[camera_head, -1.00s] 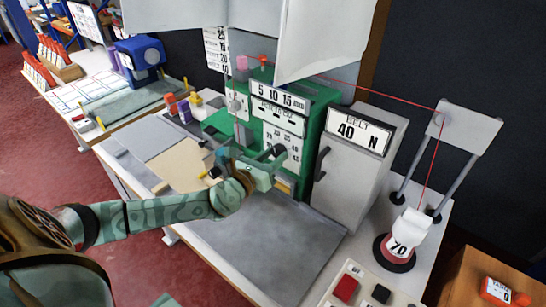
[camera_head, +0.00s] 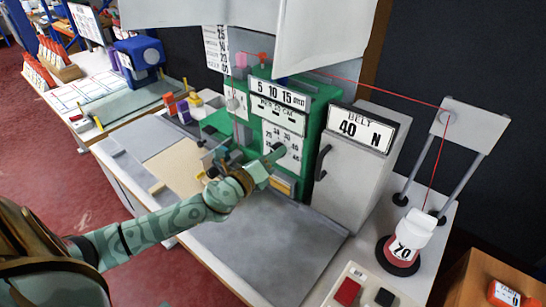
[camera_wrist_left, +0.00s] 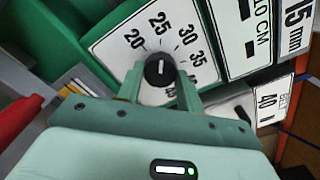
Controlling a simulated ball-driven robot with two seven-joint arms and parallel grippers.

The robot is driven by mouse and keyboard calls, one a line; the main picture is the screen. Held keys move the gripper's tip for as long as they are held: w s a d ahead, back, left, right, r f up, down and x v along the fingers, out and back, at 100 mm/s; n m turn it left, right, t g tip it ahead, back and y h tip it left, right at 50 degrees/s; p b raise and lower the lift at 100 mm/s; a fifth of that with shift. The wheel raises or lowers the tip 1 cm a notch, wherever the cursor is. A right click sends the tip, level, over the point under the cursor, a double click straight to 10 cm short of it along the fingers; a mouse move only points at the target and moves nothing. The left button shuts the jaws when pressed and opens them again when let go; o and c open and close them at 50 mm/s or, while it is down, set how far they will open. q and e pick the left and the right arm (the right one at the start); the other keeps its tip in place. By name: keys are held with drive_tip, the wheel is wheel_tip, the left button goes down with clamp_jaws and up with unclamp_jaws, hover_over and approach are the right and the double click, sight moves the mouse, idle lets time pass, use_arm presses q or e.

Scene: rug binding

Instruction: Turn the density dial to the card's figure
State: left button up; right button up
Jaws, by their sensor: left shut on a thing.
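The density dial (camera_wrist_left: 159,70) is a round black knob with a white pointer mark, on a white scale plate (camera_wrist_left: 118,50) running from 20 up through 25, 30, 35 and 40. Its mark points up, close to the 25. My left gripper (camera_wrist_left: 160,86) is shut on the dial, one finger at each side. In the head view the left gripper (camera_head: 272,156) reaches the front of the green machine (camera_head: 316,112) and hides the dial; part of the scale plate (camera_head: 283,138) shows above it. My right gripper is not in view. I cannot tell which card bears the figure.
A white cabinet (camera_head: 345,170) marked BELT 40 N stands right of the machine. A red cord (camera_head: 400,95) runs to a weight (camera_head: 404,245) marked 70. A grey plate (camera_head: 265,240) lies clear in front. White sheets (camera_head: 330,40) hang above.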

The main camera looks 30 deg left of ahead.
use_arm(q)
drive_tip(key=shift+n, duration=0.4)
drive_tip(key=o, duration=1)
drive_tip(key=shift+s+a+b, duration=0.25)
drive_tip(key=shift+s+b, duration=0.25)
drive_tip(key=shift+s, duration=2.2)
drive_tip(key=shift+s+a+b, duration=0.2)
drive_tip(key=shift+s+b, duration=0.35)
drive_tip(key=shift+s, duration=2.2)
drive_tip(key=shift+s+a+b, duration=0.25)
drive_tip(key=shift+s+b, duration=0.25)
drive_tip(key=shift+s, duration=2.2)
